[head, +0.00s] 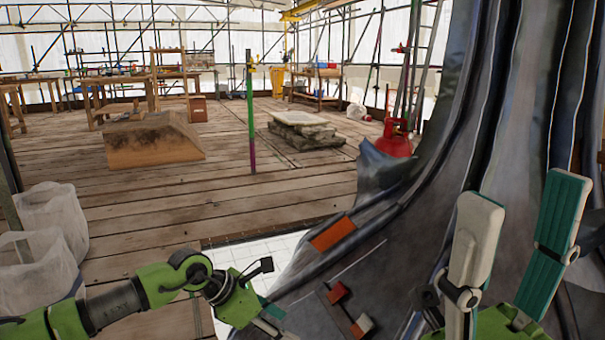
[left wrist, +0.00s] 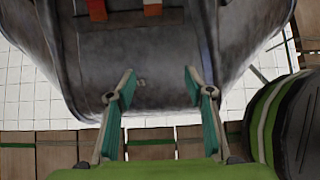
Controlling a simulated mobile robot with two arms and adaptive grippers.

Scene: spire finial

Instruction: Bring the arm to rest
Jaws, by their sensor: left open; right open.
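My left arm (head: 120,300) comes in low from the left. Its gripper (head: 262,288) is beside the lower edge of a large grey sheet-clad curved structure (head: 490,110). In the left wrist view the left gripper (left wrist: 159,82) is open, with nothing between its teal-padded fingers. The grey structure (left wrist: 140,60) lies beyond the fingertips; I cannot tell whether they touch it. My right gripper (head: 522,205) is raised at the lower right in front of the structure, fingers spread and empty.
Orange-red blocks (head: 332,233) sit on the grey structure. A red gas bottle (head: 395,138) stands beside it. White sacks (head: 35,250) are at the left. A wooden block (head: 150,140), a stone stack (head: 305,130) and a thin pole (head: 250,110) stand on the plank floor, which has clear stretches between.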

